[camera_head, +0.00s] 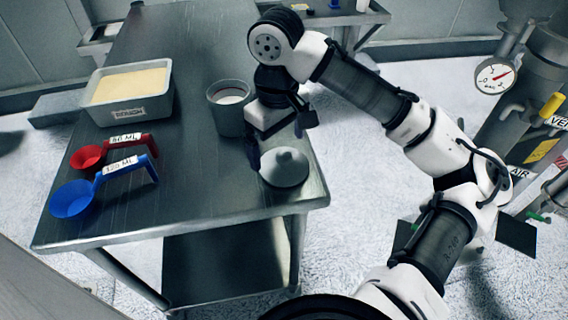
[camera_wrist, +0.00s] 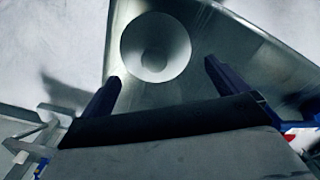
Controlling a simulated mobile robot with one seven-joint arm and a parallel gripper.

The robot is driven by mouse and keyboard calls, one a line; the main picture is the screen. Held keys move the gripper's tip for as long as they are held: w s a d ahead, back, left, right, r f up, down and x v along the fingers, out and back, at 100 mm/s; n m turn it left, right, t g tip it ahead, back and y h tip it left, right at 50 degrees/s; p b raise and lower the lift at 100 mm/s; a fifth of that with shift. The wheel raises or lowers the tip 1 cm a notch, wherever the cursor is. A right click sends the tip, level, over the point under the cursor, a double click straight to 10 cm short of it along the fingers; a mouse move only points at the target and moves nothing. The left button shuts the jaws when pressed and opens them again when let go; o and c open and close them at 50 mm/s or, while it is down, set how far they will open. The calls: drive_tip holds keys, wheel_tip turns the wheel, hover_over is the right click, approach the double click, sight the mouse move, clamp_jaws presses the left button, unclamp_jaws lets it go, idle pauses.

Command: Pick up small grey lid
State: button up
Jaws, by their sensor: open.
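The small grey lid (camera_head: 285,168) lies on the steel table near its front right corner, a shallow cone with a small knob on top. It also shows in the wrist view (camera_wrist: 156,47), round and seen from above, beyond and between my fingertips. My gripper (camera_head: 262,152) is just left of and behind the lid in the head view. In the wrist view my gripper (camera_wrist: 163,72) has its two dark fingers spread wide apart with nothing between them. One finger is partly hidden in the head view, and I cannot tell whether either touches the lid.
A grey cup (camera_head: 229,118) with pale contents stands close behind the lid. A tray of yellowish powder (camera_head: 128,92), a red scoop (camera_head: 88,158) and a blue scoop (camera_head: 73,199) are on the left. The steel table (camera_head: 215,190) is bare in front, its edge near the lid.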

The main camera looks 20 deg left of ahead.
sight(280, 152)
drive_tip(key=f, duration=0.4)
drive_tip(key=shift+w+d+f, duration=0.1)
drive_tip(key=shift+w+f, duration=0.1)
drive_tip(key=shift+f, duration=0.2)
drive_tip(key=c, duration=0.6)
drive_tip(key=shift+r, duration=0.1)
